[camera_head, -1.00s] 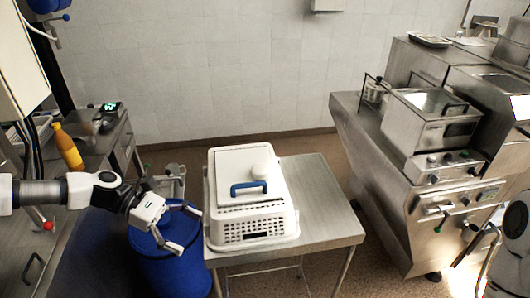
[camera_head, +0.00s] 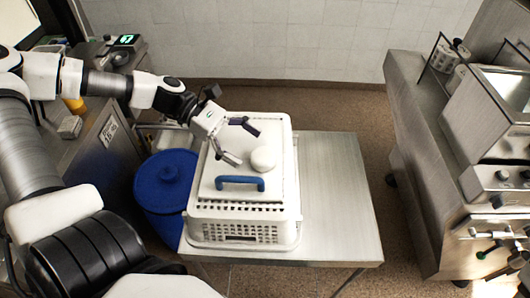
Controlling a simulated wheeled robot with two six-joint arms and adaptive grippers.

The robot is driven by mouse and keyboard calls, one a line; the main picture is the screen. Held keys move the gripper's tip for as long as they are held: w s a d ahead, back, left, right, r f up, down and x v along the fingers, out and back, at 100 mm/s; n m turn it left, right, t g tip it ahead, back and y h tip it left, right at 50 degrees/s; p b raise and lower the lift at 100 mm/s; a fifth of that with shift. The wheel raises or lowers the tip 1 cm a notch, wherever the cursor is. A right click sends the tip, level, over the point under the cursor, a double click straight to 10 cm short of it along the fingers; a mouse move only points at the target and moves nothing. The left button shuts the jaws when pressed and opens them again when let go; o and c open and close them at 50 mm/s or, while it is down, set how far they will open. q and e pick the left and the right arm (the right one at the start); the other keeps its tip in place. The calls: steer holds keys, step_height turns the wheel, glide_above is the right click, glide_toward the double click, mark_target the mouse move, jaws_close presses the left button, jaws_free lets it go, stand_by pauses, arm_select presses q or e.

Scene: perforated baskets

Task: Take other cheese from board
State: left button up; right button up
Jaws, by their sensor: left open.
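A round white cheese (camera_head: 263,159) sits on the white board (camera_head: 222,172), near the board's right edge. My left gripper (camera_head: 246,143) is open and empty. In the picture its fingers point right, just left of and behind the cheese, over the board. I cannot tell whether a finger touches the cheese. My right gripper is not in view.
The basket stands on a steel table (camera_head: 338,196) with free room to its right. A blue barrel (camera_head: 165,184) stands left of the table. Steel kitchen equipment (camera_head: 428,150) stands at the right. A counter with a scale (camera_head: 124,42) is at the left.

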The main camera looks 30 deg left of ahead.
mark_target(257, 153)
arm_select(q)
steer(key=d+f+b, duration=0.1)
steer(key=d+b, duration=0.1)
steer(key=w+d+f+b, duration=0.1)
steer(key=d, duration=0.1)
steer(key=shift+w+f+b, duration=0.2)
steer(key=shift+f+b, duration=0.2)
steer(key=shift+d+r, duration=0.1)
steer(key=shift+d, duration=0.05)
steer(key=shift+s+r, duration=0.2)
steer(key=shift+s, duration=0.05)
steer(key=shift+c, duration=0.3)
steer(key=shift+s, duration=0.1)
steer(key=c, duration=1.2)
